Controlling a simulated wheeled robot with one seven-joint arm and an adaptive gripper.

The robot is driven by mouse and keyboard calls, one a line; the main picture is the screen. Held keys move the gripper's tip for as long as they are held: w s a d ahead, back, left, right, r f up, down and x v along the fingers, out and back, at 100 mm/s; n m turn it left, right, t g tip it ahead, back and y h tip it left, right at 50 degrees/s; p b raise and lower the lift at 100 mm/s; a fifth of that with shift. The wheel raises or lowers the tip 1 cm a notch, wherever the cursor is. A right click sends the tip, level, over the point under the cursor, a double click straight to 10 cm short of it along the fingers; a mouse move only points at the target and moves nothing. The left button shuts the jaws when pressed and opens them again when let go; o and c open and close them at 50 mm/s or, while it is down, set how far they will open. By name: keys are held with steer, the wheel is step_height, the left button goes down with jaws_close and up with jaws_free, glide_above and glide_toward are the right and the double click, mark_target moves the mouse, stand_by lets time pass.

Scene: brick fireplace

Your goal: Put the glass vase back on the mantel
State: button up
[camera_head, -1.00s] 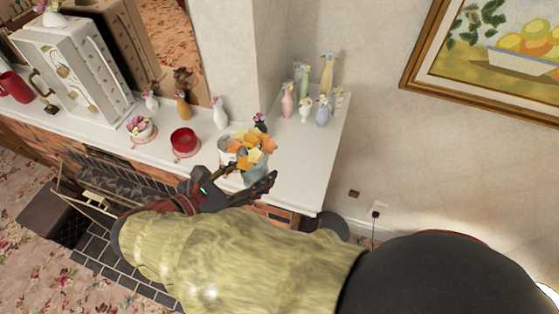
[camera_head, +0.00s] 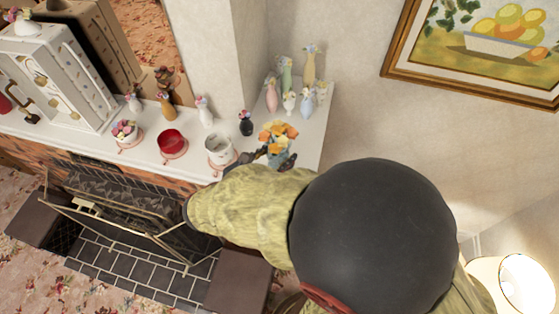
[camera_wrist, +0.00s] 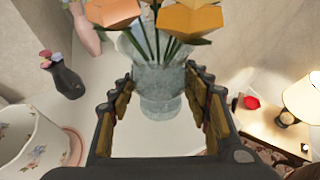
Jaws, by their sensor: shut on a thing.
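The glass vase (camera_head: 277,157), pale blue-green, holds orange and yellow flowers. In the head view it is at the right part of the white mantel (camera_head: 305,140), near its front edge. In the wrist view the vase (camera_wrist: 155,80) is upright between the two fingers of my gripper (camera_wrist: 157,105), which is shut on it. The flowers are cut off by the top of that view. My gripper (camera_head: 270,161) is partly hidden by my arm in the head view. I cannot tell whether the vase's base touches the mantel.
A white pot (camera_head: 219,149) and a small black vase (camera_head: 246,125) stand left of the glass vase. A red bowl (camera_head: 172,144) is further left. Several small vases (camera_head: 289,100) stand at the mantel's back right. A lit lamp (camera_head: 525,283) is at lower right.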

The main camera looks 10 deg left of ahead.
mark_target(280, 161)
steer(key=shift+w+d+f, duration=0.2)
steer(key=shift+d+f, duration=0.05)
steer(key=shift+f, duration=0.05)
step_height(280, 161, down, 2)
steer(key=shift+w+d+f+p, duration=0.1)
steer(key=shift+f+p, duration=0.05)
steer(key=shift+p, duration=0.3)
steer(key=shift+f, duration=0.5)
steer(key=shift+f, duration=0.2)
steer(key=o, duration=1.4)
steer(key=shift+o, duration=0.2)
steer(key=shift+r, duration=0.1)
